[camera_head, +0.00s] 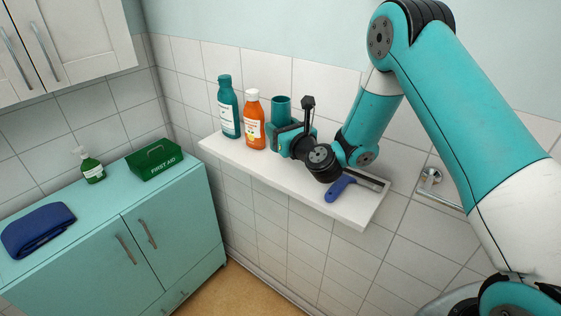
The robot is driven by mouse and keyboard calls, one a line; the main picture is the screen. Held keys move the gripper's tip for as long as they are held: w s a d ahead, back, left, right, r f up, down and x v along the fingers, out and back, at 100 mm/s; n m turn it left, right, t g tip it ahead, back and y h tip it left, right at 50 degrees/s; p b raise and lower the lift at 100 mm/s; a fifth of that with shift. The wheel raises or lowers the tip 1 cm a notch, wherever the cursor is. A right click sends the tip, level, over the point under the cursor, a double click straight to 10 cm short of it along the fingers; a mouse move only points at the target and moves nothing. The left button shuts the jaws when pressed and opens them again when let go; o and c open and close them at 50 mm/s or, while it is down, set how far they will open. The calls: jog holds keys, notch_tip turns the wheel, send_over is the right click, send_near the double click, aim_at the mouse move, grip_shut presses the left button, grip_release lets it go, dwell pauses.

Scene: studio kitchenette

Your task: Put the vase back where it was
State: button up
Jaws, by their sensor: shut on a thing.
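The vase (281,104) is a teal cylinder with an open top. It stands upright at the white wall shelf (235,152), to the right of the orange bottle. My gripper (283,136) is shut around the vase and hides much of its middle and right side. Whether its base touches the shelf or hangs just above it, I cannot tell. My arm comes in from the right over the shelf.
On the shelf, a teal bottle (228,108) and an orange bottle (253,122) stand left of the vase. A blue-handled tool (340,187) lies at the right end, below my wrist. A green pump bottle (91,168), first aid box (155,160) and folded blue cloth (38,229) sit on the cabinet.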

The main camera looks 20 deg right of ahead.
jog(key=shift+f+b, duration=1.5)
jog(key=shift+f, duration=1.5)
jog(key=shift+f, duration=0.15)
jog(key=o, duration=1.1)
